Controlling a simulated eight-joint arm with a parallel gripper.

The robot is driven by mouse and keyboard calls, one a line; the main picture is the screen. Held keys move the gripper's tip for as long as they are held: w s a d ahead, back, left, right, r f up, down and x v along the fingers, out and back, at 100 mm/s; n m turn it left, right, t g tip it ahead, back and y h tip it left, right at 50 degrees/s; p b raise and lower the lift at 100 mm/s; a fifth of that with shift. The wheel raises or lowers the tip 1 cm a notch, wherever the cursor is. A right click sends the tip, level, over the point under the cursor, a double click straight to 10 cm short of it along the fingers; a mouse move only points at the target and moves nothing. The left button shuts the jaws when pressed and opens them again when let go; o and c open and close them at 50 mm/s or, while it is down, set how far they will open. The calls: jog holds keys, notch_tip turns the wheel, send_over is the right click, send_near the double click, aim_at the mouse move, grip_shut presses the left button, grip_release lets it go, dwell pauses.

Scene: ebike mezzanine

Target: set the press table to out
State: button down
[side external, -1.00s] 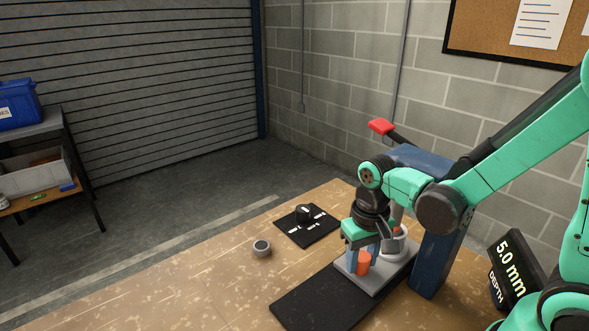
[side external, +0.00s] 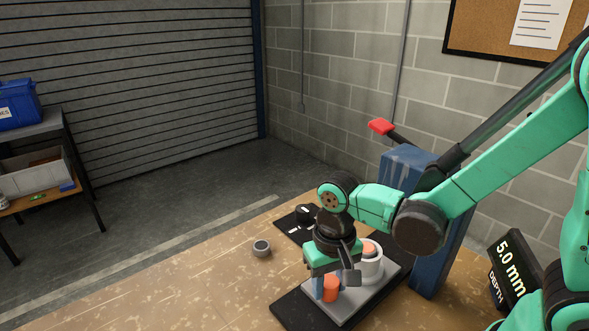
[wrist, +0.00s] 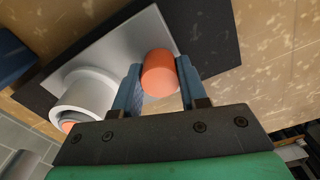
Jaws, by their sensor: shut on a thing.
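The press table is a light grey plate (side external: 372,293) on a black base (side external: 291,310). An orange knob (side external: 331,291) stands at its near left end. A grey cup-shaped holder (side external: 372,268) with an orange piece (side external: 369,250) in it stands on the plate's other end. My gripper (side external: 329,286) points down and is shut on the orange knob. In the wrist view the knob (wrist: 160,72) sits between the two blue fingers. The plate lies out in front of the blue press column (side external: 433,265), whose red-tipped lever (side external: 381,126) is up.
A small grey ring-like cup (side external: 261,248) stands left of my gripper. A black display (side external: 513,271) reads 5.0 mm depth. The wooden table's left part is clear.

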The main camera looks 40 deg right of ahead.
jog(key=a, duration=0.5)
jog(key=shift+c, duration=2.4)
grip_release()
jog(key=shift+d, duration=0.1)
notch_tip(320, 180, up, 6)
jog(key=shift+f, duration=0.2)
